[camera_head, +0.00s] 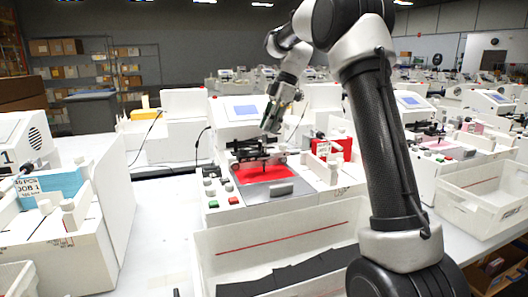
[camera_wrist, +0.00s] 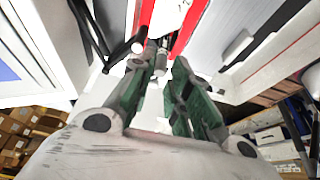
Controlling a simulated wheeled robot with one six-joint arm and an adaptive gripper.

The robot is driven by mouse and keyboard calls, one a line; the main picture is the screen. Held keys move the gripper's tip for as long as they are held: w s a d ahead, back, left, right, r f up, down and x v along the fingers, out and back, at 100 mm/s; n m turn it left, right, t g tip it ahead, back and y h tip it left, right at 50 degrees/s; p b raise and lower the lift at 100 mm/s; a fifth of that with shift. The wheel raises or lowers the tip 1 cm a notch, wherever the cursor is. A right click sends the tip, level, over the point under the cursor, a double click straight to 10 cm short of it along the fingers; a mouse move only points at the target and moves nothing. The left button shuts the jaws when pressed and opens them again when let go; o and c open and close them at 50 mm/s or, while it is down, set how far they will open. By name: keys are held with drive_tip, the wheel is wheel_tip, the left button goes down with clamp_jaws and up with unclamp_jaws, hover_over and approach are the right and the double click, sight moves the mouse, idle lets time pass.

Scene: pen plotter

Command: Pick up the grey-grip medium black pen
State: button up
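My gripper (camera_head: 272,118) hangs above the middle plotter, pointing down, over the dark pen carriage (camera_head: 252,149). In the wrist view my gripper (camera_wrist: 161,68) has its two green-padded fingers apart, with a bright gap between them. A small grey and dark upright part (camera_wrist: 160,48) shows just beyond the fingertips; it may be a pen, but I cannot tell its size or grip colour. In the head view a thin dark tip (camera_head: 264,168) points down from the carriage over the red sheet (camera_head: 268,174).
The white plotter (camera_head: 225,217) has buttons on its left and a screen (camera_head: 245,109) behind. A white bin (camera_head: 215,246) with dark pieces stands in front. Another plotter (camera_head: 108,190) stands at left and a white crate (camera_head: 481,205) at right. Bare table (camera_head: 160,235) lies between the left and middle plotters.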

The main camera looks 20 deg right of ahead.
sight(264, 142)
drive_tip(key=x, duration=0.5)
drive_tip(key=shift+a+f, duration=0.1)
drive_tip(key=shift+f, duration=0.1)
clamp_jaws()
